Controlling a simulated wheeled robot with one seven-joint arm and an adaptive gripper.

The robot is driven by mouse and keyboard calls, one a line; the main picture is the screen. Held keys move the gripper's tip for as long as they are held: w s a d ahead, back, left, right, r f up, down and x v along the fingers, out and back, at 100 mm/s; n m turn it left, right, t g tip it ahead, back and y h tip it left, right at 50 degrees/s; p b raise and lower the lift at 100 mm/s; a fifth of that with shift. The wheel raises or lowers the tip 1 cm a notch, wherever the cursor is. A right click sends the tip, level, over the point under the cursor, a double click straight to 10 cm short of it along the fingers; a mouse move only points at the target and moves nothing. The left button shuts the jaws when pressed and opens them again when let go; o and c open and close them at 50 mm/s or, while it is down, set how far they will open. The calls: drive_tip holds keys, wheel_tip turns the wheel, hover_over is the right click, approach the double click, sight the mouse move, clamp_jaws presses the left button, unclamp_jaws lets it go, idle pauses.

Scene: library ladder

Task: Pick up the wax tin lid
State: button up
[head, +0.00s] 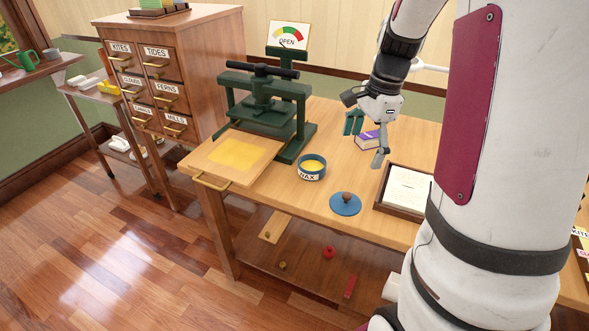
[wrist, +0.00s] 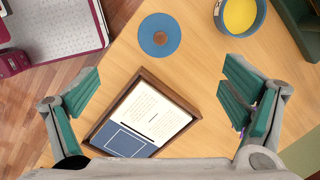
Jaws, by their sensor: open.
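The wax tin lid (head: 345,204) is a flat blue disc with a brown knob, lying on the wooden table near its front edge. It also shows in the wrist view (wrist: 159,36), at the top centre, beyond my fingertips. The wax tin (head: 312,167), a dark blue round tin labelled WAX with yellow wax inside, stands open to the left of the lid. In the wrist view the tin (wrist: 240,16) is at the top right. My gripper (head: 367,140) is open and empty, above the table and behind the lid. Its two teal fingers (wrist: 160,88) are spread wide.
A wooden tray (head: 379,206) with a printed page lies right of the lid. A dark green press (head: 290,140) stands at the table's left. The table around the lid is bare.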

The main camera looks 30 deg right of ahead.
sight(348, 195)
drive_tip(key=shift+m, duration=0.7)
drive_tip(key=f, duration=0.4)
drive_tip(key=f+b, duration=0.1)
drive_tip(key=f, duration=0.2)
drive_tip(key=w+f, duration=0.1)
drive_tip(key=f, duration=0.3)
drive_tip(key=shift+w+f+b, duration=0.1)
drive_tip(key=shift+f+b, duration=0.2)
drive_tip(key=shift+b, duration=0.1)
drive_tip(key=shift+a+f+b, duration=0.15)
drive_tip(key=shift+a+f, duration=0.05)
drive_tip(key=shift+f, duration=0.65)
drive_tip(key=shift+a+f+b, duration=0.15)
drive_tip(key=shift+a+f, duration=0.05)
drive_tip(key=shift+f, duration=0.6)
drive_tip(key=shift+a+f+b, duration=0.15)
drive_tip(key=shift+a+f, duration=0.05)
drive_tip(key=shift+f, duration=0.65)
drive_tip(key=c, duration=1.9)
drive_tip(key=shift+s+a, duration=0.1)
drive_tip(key=shift+s, duration=0.1)
drive_tip(key=shift+c, duration=1.2)
drive_tip(key=shift+f, duration=0.1)
